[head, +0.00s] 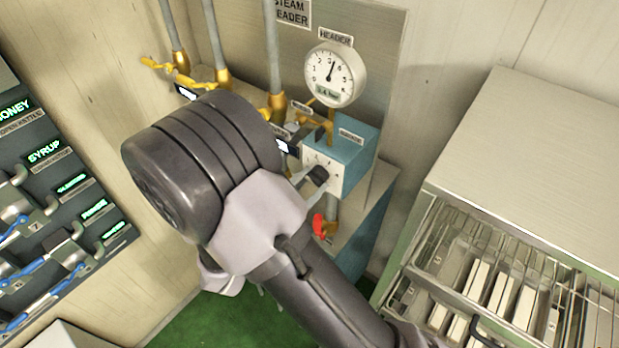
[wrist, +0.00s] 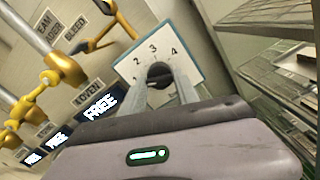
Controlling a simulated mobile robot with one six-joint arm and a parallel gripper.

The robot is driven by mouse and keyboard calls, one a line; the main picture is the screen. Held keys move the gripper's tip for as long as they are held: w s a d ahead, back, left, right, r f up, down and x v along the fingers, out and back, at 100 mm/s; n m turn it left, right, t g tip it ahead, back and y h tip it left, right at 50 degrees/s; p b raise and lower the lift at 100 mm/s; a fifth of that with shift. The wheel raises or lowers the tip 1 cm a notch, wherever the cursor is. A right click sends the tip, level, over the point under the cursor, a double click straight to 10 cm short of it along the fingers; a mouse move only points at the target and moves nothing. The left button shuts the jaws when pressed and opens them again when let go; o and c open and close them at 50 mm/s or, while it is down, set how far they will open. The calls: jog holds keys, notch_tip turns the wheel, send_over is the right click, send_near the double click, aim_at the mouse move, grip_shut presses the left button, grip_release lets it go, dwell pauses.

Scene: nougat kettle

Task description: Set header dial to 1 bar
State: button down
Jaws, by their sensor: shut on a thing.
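The header dial is a dark round knob (head: 317,175) on the white front plate of a blue box (head: 352,150) under the gauge. In the wrist view the knob (wrist: 159,75) sits on the plate (wrist: 185,42) numbered 1 to 4. My gripper (wrist: 160,82) is shut on the knob, with a finger on each side. In the head view my wrist hides part of the box's left side. The knob's pointer is too unclear to read. The header gauge (head: 335,75) has a white face, and its needle points up, slightly right, near 3. Its small digital readout is too small to read surely.
A red-handled valve (head: 319,226) hangs below the box. Steam pipes with yellow valve handles (head: 160,64) stand at the back left. A rack with trays (head: 490,290) stands to the right. A panel with blue levers (head: 45,265) is at the far left.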

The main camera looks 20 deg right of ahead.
dwell(0.4)
jog(key=c, duration=0.9)
grip_release()
jog(key=v, duration=1.7)
jog(key=shift+s+a, duration=0.15)
